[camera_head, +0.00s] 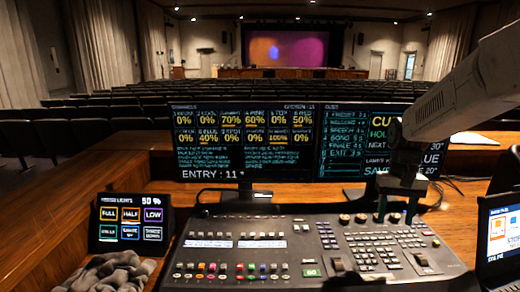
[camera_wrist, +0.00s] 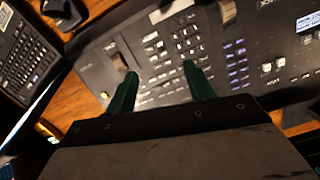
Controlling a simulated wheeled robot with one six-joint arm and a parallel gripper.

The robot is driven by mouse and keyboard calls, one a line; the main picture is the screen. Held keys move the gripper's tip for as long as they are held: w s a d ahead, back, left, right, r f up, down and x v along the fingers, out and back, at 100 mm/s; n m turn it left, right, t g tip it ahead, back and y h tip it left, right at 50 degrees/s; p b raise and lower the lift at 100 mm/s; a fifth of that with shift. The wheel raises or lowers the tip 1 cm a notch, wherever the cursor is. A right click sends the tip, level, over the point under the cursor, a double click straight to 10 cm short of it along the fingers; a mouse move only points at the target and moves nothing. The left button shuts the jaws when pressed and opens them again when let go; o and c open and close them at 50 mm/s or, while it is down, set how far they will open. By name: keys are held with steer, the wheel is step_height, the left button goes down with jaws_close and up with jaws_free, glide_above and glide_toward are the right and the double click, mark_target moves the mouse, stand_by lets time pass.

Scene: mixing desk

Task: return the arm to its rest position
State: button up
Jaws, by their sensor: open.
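My arm (camera_head: 470,88) reaches in from the upper right in the head view. My gripper (camera_head: 396,212) points down over the right half of the mixing desk (camera_head: 225,270). In the wrist view the two dark green fingers of my gripper (camera_wrist: 160,72) stand apart with nothing between them. The desk's buttons show beyond the fingertips. I cannot tell the exact gap between the fingertips and the desk surface.
Two monitors (camera_head: 240,142) stand behind the desk; my arm partly covers the right one (camera_head: 345,150). A small touch panel (camera_head: 130,224) and a grey cloth (camera_head: 108,272) lie left. A laptop (camera_head: 498,235) is at the right edge. Seat rows lie beyond.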

steer(key=s+a+r+n+t, duration=0.1)
steer(key=s+a+r, duration=0.1)
steer(key=s, duration=0.7)
steer(key=s+a+r+t, duration=0.1)
steer(key=s+a+r, duration=0.1)
steer(key=s, duration=0.8)
steer(key=s+a+r+n+t, duration=0.1)
steer(key=s+a+r, duration=0.2)
steer(key=s, duration=0.7)
steer(key=shift+a+n, duration=0.3)
steer(key=shift+a, duration=0.5)
stand_by(0.8)
